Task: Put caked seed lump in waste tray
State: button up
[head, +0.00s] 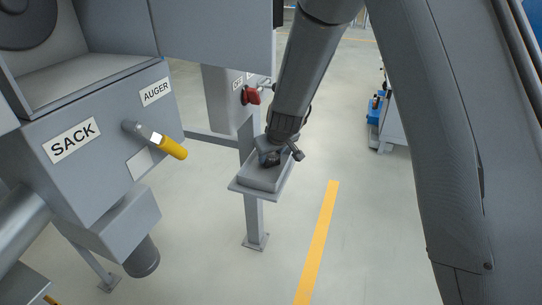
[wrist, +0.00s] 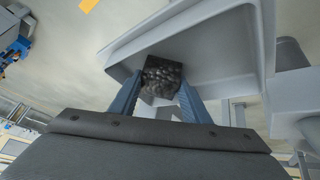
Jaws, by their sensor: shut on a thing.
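The caked seed lump (wrist: 163,78) is a dark, grainy block in the wrist view. My gripper (wrist: 160,92) is shut on it, with one blue finger on each side. The waste tray (wrist: 195,38) is a shallow grey tray with a raised rim, and the lump shows against its inside. In the head view my gripper (head: 270,158) points down over the waste tray (head: 262,186), which stands on a post. My arm and gripper hide most of the lump there. I cannot tell whether the lump touches the tray floor.
A grey machine with SACK (head: 72,139) and AUGER (head: 156,92) labels stands at the left, with a yellow-handled lever (head: 170,147) sticking out. A red knob (head: 251,96) sits behind the tray. A yellow floor line (head: 318,240) crosses clear floor on the right.

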jog(key=shift+f, duration=0.2)
jog(key=o, duration=1)
jog(key=shift+o, duration=0.2)
jog(key=shift+r, duration=0.1)
jog(key=p+v, duration=0.6)
jog(key=v, duration=0.6)
jog(key=s+d+r+m+g+h, duration=0.1)
jog(key=s+d+r+m+g, duration=0.2)
jog(key=s+d, duration=0.7)
jog(key=s+d+r+m+g, duration=0.2)
jog(key=s+d, duration=0.8)
jog(key=s, duration=0.8)
jog(key=shift+s+d+r+m+g+h, duration=0.15)
jog(key=shift+s+r+m+g+h, duration=0.2)
jog(key=shift+m+g, duration=0.5)
jog(key=shift+w+r, duration=0.1)
